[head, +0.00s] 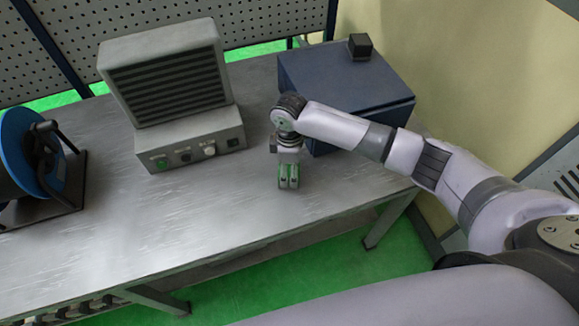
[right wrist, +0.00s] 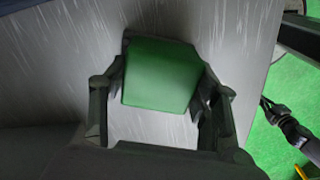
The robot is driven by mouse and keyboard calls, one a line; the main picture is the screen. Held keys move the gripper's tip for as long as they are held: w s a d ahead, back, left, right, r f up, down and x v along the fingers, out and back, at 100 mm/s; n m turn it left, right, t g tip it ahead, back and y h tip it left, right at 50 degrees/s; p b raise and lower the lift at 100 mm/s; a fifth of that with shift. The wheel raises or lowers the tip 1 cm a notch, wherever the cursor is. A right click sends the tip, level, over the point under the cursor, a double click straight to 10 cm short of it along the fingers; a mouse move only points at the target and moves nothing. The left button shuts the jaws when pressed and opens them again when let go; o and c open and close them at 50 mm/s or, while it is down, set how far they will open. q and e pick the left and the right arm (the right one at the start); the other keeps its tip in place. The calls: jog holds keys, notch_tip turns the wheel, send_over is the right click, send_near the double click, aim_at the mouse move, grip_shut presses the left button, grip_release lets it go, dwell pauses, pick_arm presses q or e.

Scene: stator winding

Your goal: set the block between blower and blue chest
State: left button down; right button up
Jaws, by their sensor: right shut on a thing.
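The blower (head: 165,80) is a grey unit with a slatted front on a control base, at the back left of the bench. The blue chest (head: 335,85) stands to its right, partly hidden by my right arm. My right gripper (head: 288,184) is in front of the chest's left part, right of the blower, pointing down at the bench. It is shut on a green block (right wrist: 160,75), which fills the space between the fingers in the right wrist view. Whether the block touches the bench cannot be told. My left gripper is not seen.
A small dark cube (head: 360,46) sits on the chest. A blue spool (head: 28,150) on a dark stand is at the bench's left. The grey bench top (head: 150,225) is clear in front of the blower, and a bare strip lies between blower and chest.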

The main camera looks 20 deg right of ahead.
aim_at(289, 168)
jog(key=o, duration=1.5)
jog(key=shift+c, duration=0.2)
notch_tip(289, 168, up, 12)
jog(key=b, duration=0.2)
